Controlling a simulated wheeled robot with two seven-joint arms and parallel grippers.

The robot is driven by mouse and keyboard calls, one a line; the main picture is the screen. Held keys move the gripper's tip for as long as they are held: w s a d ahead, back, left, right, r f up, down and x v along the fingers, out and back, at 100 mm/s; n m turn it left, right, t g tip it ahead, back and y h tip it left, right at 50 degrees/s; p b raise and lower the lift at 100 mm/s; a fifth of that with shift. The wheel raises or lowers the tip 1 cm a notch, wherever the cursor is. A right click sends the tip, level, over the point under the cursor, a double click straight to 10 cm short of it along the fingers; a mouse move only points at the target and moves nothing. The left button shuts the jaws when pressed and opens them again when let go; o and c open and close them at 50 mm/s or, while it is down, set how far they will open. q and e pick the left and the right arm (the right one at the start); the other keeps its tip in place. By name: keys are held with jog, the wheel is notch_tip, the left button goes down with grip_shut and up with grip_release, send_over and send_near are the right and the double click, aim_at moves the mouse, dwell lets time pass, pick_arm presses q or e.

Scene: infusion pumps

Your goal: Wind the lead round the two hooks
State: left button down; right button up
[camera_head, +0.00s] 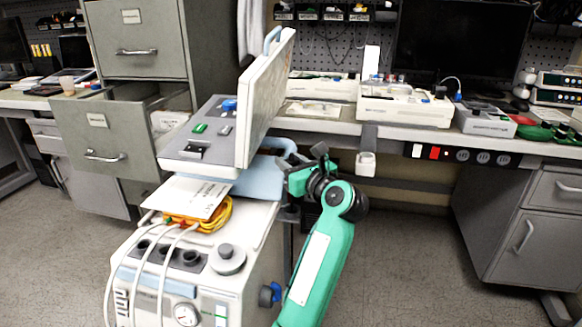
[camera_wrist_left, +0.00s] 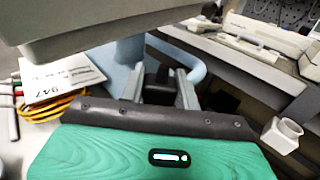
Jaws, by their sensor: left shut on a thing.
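My left gripper (camera_head: 292,168) is at the side of the machine, below the tilted panel and beside its light-blue frame (camera_head: 256,172). In the left wrist view its fingers (camera_wrist_left: 160,88) are closed around a small dark block (camera_wrist_left: 157,78); I cannot tell what it belongs to. A coiled yellow-orange lead (camera_head: 222,213) lies on the machine top under a white card (camera_head: 190,196), left of my gripper; it also shows in the left wrist view (camera_wrist_left: 58,106). I cannot make out the two hooks clearly. My right gripper is not in view.
The machine (camera_head: 232,282) has white cables hanging over its front. Its large panel (camera_head: 266,95) stands above and close to my gripper. A bench (camera_head: 330,123) with devices runs behind, with a white fitting (camera_head: 365,164) on its edge. Floor is clear to the right.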

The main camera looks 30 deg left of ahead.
pick_arm(q)
jog(key=shift+r+p, duration=1.1)
jog(key=shift+r, duration=0.75)
jog(key=shift+f, duration=0.1)
